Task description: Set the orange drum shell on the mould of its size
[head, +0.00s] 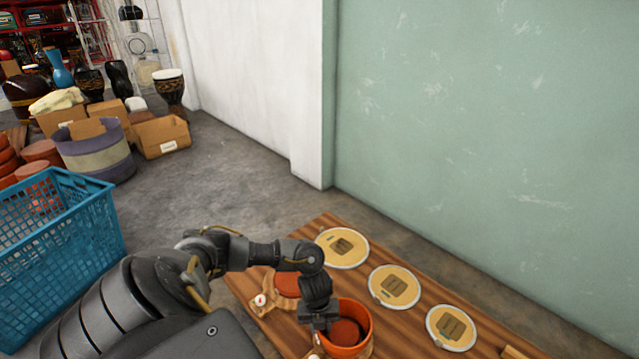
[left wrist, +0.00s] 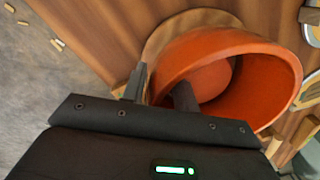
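The orange drum shell (head: 362,318) is an open round tub on the wooden table, at the bottom of the head view. The left wrist view shows its open mouth and inner wall (left wrist: 245,85), with a round orange face inside. My left gripper (head: 322,322) is at its left rim. In the left wrist view my left gripper (left wrist: 160,92) has one finger outside the wall and one inside; whether they press on it I cannot tell. A round wooden base shows beside or under the shell. I cannot tell which pieces are the moulds. My right gripper is out of view.
Three pale round discs with brown centres (head: 343,247) (head: 394,287) (head: 451,327) line the far side of the table (head: 283,327). A flat orange round (head: 288,283) lies on a wooden base behind my wrist. A blue crate (head: 60,235) stands left; a green wall lies beyond.

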